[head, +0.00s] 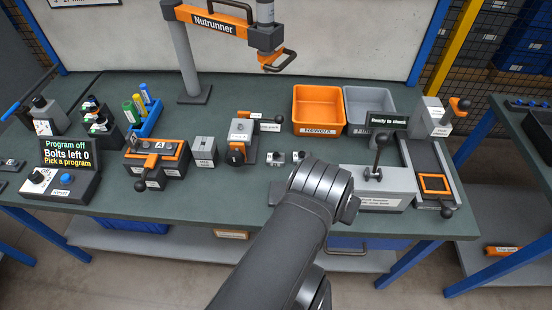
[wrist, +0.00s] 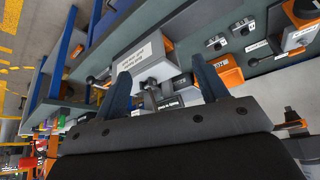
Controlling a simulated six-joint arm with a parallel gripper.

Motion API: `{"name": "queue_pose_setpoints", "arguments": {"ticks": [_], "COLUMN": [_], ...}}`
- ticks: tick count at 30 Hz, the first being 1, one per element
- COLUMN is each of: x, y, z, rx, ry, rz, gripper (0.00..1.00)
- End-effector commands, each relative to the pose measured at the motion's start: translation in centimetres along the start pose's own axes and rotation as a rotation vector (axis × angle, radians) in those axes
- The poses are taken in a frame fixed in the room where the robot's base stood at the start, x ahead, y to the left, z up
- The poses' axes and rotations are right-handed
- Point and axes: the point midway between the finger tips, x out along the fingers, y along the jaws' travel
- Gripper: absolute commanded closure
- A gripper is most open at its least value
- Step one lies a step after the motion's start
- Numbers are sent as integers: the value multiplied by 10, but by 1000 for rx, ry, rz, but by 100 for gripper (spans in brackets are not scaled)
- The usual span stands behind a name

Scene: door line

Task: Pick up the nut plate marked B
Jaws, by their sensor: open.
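Two small grey metal pieces lie side by side at the middle of the bench, a left one (head: 275,158) and a right one (head: 298,156). They look like nut plates, but any letters are too small to read, so I cannot tell which is B. Two such small pieces also show in the wrist view, one (wrist: 217,43) and another (wrist: 247,28). My gripper (wrist: 163,82) is open, with its two fingers apart and nothing clearly held between them. In the head view my arm hides it.
An orange bin (head: 318,110) and a grey bin (head: 368,100) stand behind. A clamp fixture (head: 240,140) is left of the small pieces. The nutrunner (head: 213,22) hangs above.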

Motion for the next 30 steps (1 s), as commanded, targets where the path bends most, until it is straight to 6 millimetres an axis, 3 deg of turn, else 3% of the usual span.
{"name": "queue_pose_setpoints", "arguments": {"ticks": [5, 12, 17, 20, 30], "x": [6, 23, 37, 48, 70], "y": [21, 67, 75, 63, -37], "z": [-29, -91, -122, -140, -165], "rx": [120, 324, 325, 240, -326], "ry": [34, 121, 115, 64, -208], "rz": [69, 176, 192, 181, 75], "gripper": [34, 34, 34, 34, 34]}}
